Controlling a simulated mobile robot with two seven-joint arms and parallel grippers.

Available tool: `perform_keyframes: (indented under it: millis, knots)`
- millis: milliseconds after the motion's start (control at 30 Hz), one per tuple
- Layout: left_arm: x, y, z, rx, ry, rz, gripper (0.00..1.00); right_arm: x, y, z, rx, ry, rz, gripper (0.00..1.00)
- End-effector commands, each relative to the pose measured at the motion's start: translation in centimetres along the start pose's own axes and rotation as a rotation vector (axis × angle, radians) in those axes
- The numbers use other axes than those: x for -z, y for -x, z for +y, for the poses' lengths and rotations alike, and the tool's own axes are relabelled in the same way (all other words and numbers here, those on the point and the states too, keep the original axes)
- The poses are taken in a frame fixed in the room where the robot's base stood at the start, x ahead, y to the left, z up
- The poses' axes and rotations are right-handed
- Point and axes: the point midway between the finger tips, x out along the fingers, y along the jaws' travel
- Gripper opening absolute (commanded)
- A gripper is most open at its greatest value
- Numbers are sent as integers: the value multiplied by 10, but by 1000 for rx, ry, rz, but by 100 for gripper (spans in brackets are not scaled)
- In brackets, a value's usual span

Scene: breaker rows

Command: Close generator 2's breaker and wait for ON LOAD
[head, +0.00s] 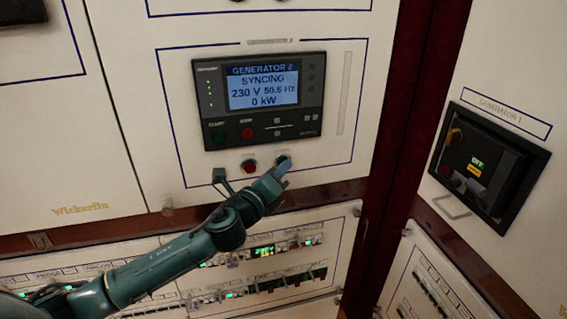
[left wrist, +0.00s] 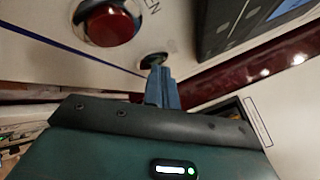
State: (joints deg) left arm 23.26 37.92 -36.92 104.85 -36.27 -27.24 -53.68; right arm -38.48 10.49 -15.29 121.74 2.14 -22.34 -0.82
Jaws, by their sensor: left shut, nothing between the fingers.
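The generator 2 controller (head: 212,128) is on the white cabinet panel. Its blue screen (head: 263,87) reads GENERATOR 2, SYNCING, 230 V, 50.6 Hz, 0 kW. Below it are a red button (head: 249,166) and, to its right, a second button mostly hidden by my left gripper (head: 284,168). In the left wrist view the red button (left wrist: 110,24) stands at upper left, with a label ending in "EN". My shut, empty left fingertips (left wrist: 158,73) are at the dark second button (left wrist: 153,58); I cannot tell whether they touch it. My right gripper is not in view.
A generator 1 unit (head: 482,163) is set in the right-hand cabinet, with a wire handle (head: 452,206) at its lower left. Rows of breakers with green lights (head: 265,251) run below, partly behind my left arm. A dark red post (head: 402,110) separates the cabinets.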

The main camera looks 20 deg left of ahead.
Motion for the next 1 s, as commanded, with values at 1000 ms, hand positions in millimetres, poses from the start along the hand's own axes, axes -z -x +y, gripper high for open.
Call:
perform_keyframes:
  millis: [1000]
  knots:
    - [19, 26, -20, 0, 1, 1, 0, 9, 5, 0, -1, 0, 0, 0]
